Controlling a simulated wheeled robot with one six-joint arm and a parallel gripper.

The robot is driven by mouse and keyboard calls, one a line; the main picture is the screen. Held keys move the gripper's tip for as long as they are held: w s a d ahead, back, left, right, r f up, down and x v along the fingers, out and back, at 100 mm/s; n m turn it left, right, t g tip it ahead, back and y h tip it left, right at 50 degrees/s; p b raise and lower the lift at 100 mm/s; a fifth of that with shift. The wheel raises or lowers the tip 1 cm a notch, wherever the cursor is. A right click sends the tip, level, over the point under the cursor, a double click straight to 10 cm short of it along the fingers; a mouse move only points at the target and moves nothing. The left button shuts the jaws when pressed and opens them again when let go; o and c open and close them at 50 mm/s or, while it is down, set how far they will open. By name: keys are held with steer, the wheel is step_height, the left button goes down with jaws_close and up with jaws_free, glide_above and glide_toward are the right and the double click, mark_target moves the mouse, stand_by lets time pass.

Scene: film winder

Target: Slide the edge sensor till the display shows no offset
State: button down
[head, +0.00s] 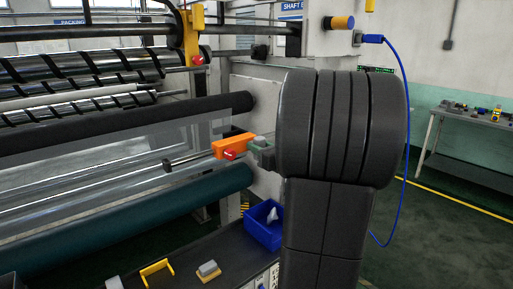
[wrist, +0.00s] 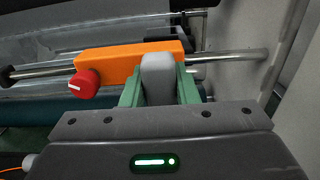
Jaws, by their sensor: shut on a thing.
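The edge sensor is an orange block (head: 230,146) on a steel rod, with a red knob (head: 232,155) on its front. In the wrist view the orange block (wrist: 120,62) lies along the rod (wrist: 235,58), with the red knob (wrist: 84,84) at its lower left. My gripper (wrist: 158,88) has its green fingers on both sides of a grey grip on the sensor, shut on it. In the head view my gripper (head: 263,152) is partly hidden by my arm. I cannot make out any offset reading on a display.
Clear film (head: 110,160) runs between a black roller (head: 120,125) and a teal roller (head: 130,210). A blue bin (head: 264,232), a yellow handle (head: 157,272) and a grey-and-yellow block (head: 208,271) are below. A blue cable (head: 405,120) hangs right of my arm.

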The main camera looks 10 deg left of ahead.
steer(key=shift+w+d, duration=0.75)
steer(key=shift+w, duration=0.15)
steer(key=c, duration=1.1)
jaws_free()
steer(key=shift+s+a, duration=0.1)
steer(key=b+v, duration=0.2)
steer(key=v, duration=1.2)
steer(key=shift+a, duration=0.15)
steer(key=p+x, duration=0.2)
steer(key=x, duration=1.1)
steer(key=shift+w+a, duration=0.15)
steer(key=shift+w, duration=0.1)
steer(key=shift+a, duration=0.2)
steer(key=shift+s+a, duration=0.1)
steer(key=shift+s, duration=0.1)
